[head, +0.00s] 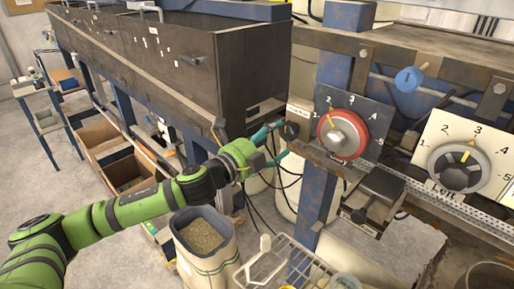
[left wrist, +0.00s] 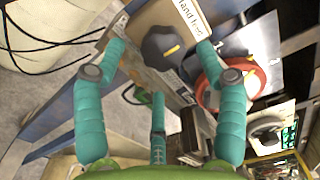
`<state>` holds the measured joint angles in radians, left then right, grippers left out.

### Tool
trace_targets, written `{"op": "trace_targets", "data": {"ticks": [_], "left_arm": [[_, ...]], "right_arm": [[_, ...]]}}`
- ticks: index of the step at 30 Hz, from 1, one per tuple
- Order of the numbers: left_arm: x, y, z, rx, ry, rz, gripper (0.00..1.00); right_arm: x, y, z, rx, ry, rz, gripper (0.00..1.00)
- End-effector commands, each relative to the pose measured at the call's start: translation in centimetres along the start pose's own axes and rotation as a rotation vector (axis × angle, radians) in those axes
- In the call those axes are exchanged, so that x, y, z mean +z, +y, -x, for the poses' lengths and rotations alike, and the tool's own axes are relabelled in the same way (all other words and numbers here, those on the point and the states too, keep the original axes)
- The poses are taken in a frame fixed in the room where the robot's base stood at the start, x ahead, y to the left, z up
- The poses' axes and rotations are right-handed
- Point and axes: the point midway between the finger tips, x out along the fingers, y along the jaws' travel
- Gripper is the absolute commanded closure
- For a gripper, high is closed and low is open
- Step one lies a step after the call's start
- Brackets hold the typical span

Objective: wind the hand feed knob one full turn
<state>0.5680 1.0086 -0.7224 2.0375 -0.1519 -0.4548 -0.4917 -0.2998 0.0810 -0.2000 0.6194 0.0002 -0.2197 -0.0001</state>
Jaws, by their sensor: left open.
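The hand feed knob (left wrist: 163,46) is a dark, lobed knob with a yellow mark, on a beige plate with a partly cut-off "hand feed" label (left wrist: 188,14). In the head view the knob (head: 290,130) is small and dark, left of the red dial. My left gripper (head: 282,141) has teal fingers and reaches the knob from the left. In the left wrist view the open gripper (left wrist: 161,50) has one finger on each side of the knob, with a third finger below. Gaps show between the fingers and the knob; contact is not clear. My right gripper is not in view.
A red-rimmed dial (head: 343,135) sits just right of the knob, and a grey dial (head: 455,168) farther right. A blue post (head: 318,190) stands below. A sack of grain (head: 203,238) and a wire rack (head: 285,265) are beneath the arm. Dark cables hang nearby.

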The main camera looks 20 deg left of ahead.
Motion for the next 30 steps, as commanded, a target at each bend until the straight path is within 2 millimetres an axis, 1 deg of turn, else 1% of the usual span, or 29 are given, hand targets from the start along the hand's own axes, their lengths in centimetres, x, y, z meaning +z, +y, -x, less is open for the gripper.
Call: {"op": "trace_targets", "data": {"ticks": [1, 6, 12, 18, 30], "left_arm": [[0.0, 0.2, 1.1, 0.004, 0.0, -0.002, 0.28], [0.1, 0.2, 3.8, 0.004, -0.001, -0.001, 0.28], [0.2, 0.1, 5.5, 0.002, -0.003, 0.0, 0.28], [0.1, 0.0, 6.0, 0.0, -0.002, 0.0, 0.28], [0.1, 0.0, 6.0, -0.001, -0.002, 0.0, 0.28]], "right_arm": [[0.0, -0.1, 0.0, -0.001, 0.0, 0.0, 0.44], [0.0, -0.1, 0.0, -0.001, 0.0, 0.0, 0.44], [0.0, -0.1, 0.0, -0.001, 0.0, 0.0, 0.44], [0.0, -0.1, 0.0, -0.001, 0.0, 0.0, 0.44], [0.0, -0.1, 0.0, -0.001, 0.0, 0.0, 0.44]]}}
